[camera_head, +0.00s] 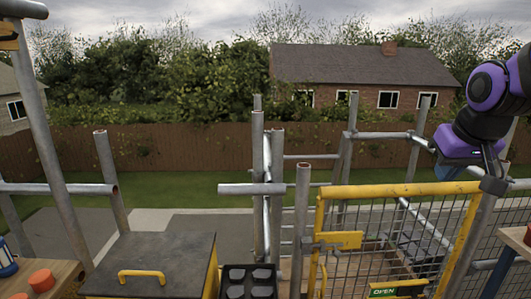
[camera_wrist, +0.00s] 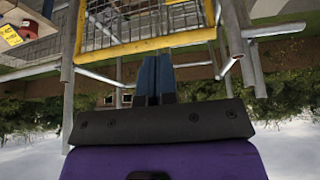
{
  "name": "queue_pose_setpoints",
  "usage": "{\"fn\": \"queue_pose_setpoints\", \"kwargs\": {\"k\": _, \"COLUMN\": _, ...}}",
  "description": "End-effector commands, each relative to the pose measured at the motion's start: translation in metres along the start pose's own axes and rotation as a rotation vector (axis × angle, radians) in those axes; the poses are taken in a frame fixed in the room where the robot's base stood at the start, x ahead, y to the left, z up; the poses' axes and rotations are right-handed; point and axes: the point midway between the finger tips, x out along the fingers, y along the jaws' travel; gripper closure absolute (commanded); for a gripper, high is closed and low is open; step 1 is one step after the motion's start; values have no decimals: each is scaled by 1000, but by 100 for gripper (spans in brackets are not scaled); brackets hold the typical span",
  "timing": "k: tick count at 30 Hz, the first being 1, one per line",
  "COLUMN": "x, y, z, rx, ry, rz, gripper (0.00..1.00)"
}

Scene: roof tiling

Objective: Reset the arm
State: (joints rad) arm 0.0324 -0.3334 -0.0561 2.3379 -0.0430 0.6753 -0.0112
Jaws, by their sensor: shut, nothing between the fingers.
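My arm comes in at the upper right of the head view, its purple and black links raised in front of the scaffold. My gripper (camera_head: 446,172) shows there only in part, as a small blue piece under the purple wrist, above the yellow gate's right side. In the wrist view my gripper (camera_wrist: 154,72) has two blue fingers side by side, shut, with nothing seen between them. The wrist view is upside down, with sky at the bottom. The fingers appear in front of the yellow-framed mesh gate (camera_wrist: 150,46).
The yellow gate (camera_head: 400,190) with a green "OPEN" sign (camera_head: 397,289) stands at front right. Scaffold poles (camera_head: 302,220) rise around it. A dark-topped box (camera_head: 150,262) with a yellow handle and a black tray (camera_head: 249,281) stand front centre. A wooden bench (camera_head: 50,277) is at left.

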Motion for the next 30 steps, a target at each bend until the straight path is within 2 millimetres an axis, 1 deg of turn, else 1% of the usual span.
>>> {"fn": "queue_pose_setpoints", "kwargs": {"k": 1, "x": -13, "y": -4, "z": 13, "rx": -4, "ry": 7, "rz": -7, "gripper": 100}}
{"fn": "queue_pose_setpoints", "kwargs": {"k": 5, "x": -38, "y": -14, "z": 48, "rx": -14, "ry": 8, "rz": -22, "gripper": 100}}
{"fn": "queue_pose_setpoints", "kwargs": {"k": 6, "x": -45, "y": -16, "z": 60, "rx": -16, "ry": 7, "rz": -27, "gripper": 100}}
{"fn": "queue_pose_setpoints", "kwargs": {"k": 9, "x": -59, "y": -22, "z": 86, "rx": -22, "ry": 8, "rz": -37, "gripper": 100}}
{"fn": "queue_pose_setpoints", "kwargs": {"k": 12, "x": -68, "y": -26, "z": 110, "rx": -29, "ry": 6, "rz": -43, "gripper": 100}}
{"fn": "queue_pose_setpoints", "kwargs": {"k": 15, "x": -74, "y": -29, "z": 126, "rx": -34, "ry": 4, "rz": -47, "gripper": 100}}
{"fn": "queue_pose_setpoints", "kwargs": {"k": 18, "x": -77, "y": -30, "z": 136, "rx": -37, "ry": 2, "rz": -50, "gripper": 100}}
{"fn": "queue_pose_setpoints", "kwargs": {"k": 21, "x": -77, "y": -30, "z": 140, "rx": -38, "ry": 1, "rz": -51, "gripper": 100}}
{"fn": "queue_pose_setpoints", "kwargs": {"k": 30, "x": -77, "y": -30, "z": 139, "rx": -38, "ry": 1, "rz": -51, "gripper": 100}}
